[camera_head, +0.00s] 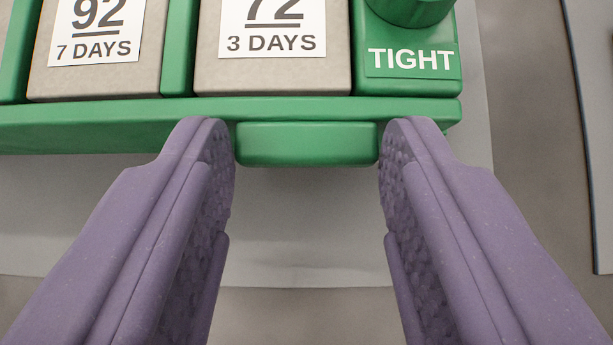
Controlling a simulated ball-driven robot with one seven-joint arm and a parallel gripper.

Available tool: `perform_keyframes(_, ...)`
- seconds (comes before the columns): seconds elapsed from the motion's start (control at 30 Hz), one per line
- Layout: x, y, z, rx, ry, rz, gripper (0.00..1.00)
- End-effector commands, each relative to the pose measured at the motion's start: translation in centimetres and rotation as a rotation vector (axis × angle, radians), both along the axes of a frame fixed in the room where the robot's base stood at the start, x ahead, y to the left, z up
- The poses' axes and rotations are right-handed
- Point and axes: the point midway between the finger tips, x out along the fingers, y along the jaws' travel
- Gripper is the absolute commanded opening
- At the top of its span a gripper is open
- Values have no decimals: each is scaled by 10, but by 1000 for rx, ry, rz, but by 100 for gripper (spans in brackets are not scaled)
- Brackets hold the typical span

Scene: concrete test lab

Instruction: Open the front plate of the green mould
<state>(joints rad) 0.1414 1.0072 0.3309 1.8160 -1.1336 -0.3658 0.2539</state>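The green mould (178,60) fills the top of the view and holds two grey concrete cubes. Its front plate (60,128) runs along the near side, with a green grip block (307,146) standing out from it. My gripper (307,160) is open, with one purple finger at each end of the grip block. The fingertips are close to the block's ends; I cannot tell whether they touch. The left cube (100,80) has a label reading 92, 7 DAYS. The right cube (275,75) reads 72, 3 DAYS. A green knob (410,8) stands above a TIGHT label (410,60).
The mould rests on a light grey surface (300,240), bare in front of the plate. This surface ends at a near edge and at the right. Another grey panel with a dark edge (590,130) shows at the far right, across a gap of grey floor (525,100).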

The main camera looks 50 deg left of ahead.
Motion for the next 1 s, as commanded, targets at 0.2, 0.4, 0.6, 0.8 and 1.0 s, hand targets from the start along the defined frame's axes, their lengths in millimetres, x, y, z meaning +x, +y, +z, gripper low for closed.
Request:
perform_keyframes(0.2, -1, -2, -3, 19, -15, -1, 16)
perform_keyframes(0.4, -5, -7, -10, 88, -69, -3, 16)
perform_keyframes(0.6, -11, -16, -20, 210, -163, -5, 16)
perform_keyframes(0.8, -16, -24, -29, 347, -272, -5, 16)
perform_keyframes(1.0, -21, -29, -38, 471, -369, -4, 16)
